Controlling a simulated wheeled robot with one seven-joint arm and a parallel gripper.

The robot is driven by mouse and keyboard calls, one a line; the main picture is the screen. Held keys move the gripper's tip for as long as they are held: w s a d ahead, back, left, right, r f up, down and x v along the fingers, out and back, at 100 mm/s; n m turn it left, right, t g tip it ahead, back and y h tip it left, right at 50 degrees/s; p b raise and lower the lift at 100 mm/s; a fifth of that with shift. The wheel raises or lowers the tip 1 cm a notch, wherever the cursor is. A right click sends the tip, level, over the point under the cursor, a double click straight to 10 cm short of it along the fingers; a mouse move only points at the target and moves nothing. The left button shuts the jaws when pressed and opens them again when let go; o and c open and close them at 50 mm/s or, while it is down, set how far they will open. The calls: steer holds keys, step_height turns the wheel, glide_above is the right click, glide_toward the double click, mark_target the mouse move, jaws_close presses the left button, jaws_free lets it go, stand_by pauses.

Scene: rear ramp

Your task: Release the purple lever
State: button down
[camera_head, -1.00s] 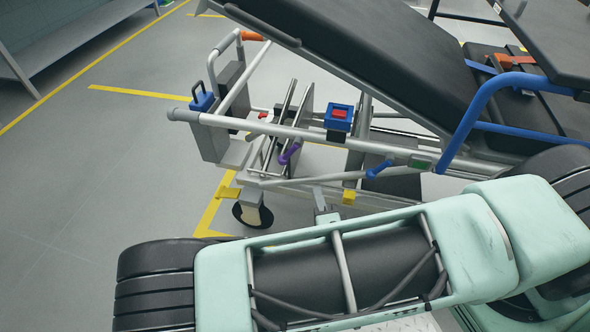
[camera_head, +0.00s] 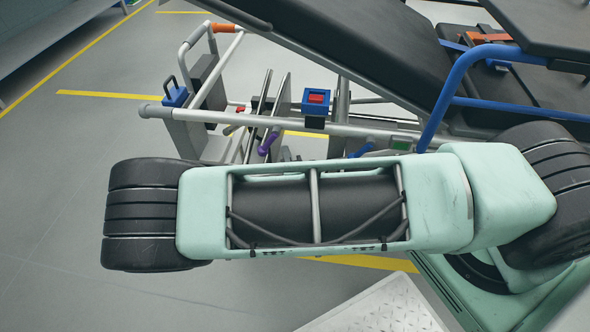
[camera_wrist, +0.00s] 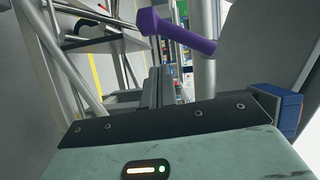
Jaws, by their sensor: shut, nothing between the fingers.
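The purple lever (camera_head: 268,143) is on the metal frame at the front end of the stretcher, left of a blue block with a red button. In the wrist view the purple lever (camera_wrist: 185,32) crosses the upper middle as a rod with a wider knob at its left end. My gripper (camera_wrist: 158,75) shows in the wrist view as dark narrow fingers, shut and empty, below the lever in the picture. I see no contact between them. In the head view my gripper is hidden behind my arm.
The blue block with the red button (camera_head: 317,100) sits on the rail right of the lever. Metal bars (camera_wrist: 66,65) stand close on the left in the wrist view. Open grey floor (camera_head: 60,200) lies at left.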

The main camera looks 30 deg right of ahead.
mark_target(259, 154)
steer(key=shift+w+a, duration=0.3)
steer(key=shift+a, duration=0.35)
steer(key=shift+w+a, duration=0.25)
steer(key=shift+a, duration=0.4)
steer(key=shift+w+a+m+t, duration=0.2)
steer(key=shift+a+m+t, duration=0.1)
steer(key=shift+m, duration=0.4)
steer(key=a+m+p, duration=0.1)
steer(key=m, duration=0.1)
steer(key=w+a+m+t+h+p, duration=0.1)
steer(key=m, duration=0.1)
steer(key=shift+w+r+p, duration=0.2)
steer(key=shift+r+p, duration=0.15)
steer(key=shift+r, duration=0.05)
steer(key=shift+w+a+r+m+t+h+p, duration=0.15)
steer(key=shift+w+a+r+m+h+p, duration=0.4)
steer(key=shift+m, duration=1.35)
steer(key=shift+a+r+m+t+h+p, duration=0.15)
steer(key=shift+r+m+h, duration=0.45)
steer(key=shift+m+h, duration=0.9)
steer(key=shift+w+a+r+m+t+h+p, duration=0.25)
steer(key=shift+a+r+m+h, duration=0.25)
steer(key=shift+m, duration=1.8)
steer(key=shift+d+r, duration=0.1)
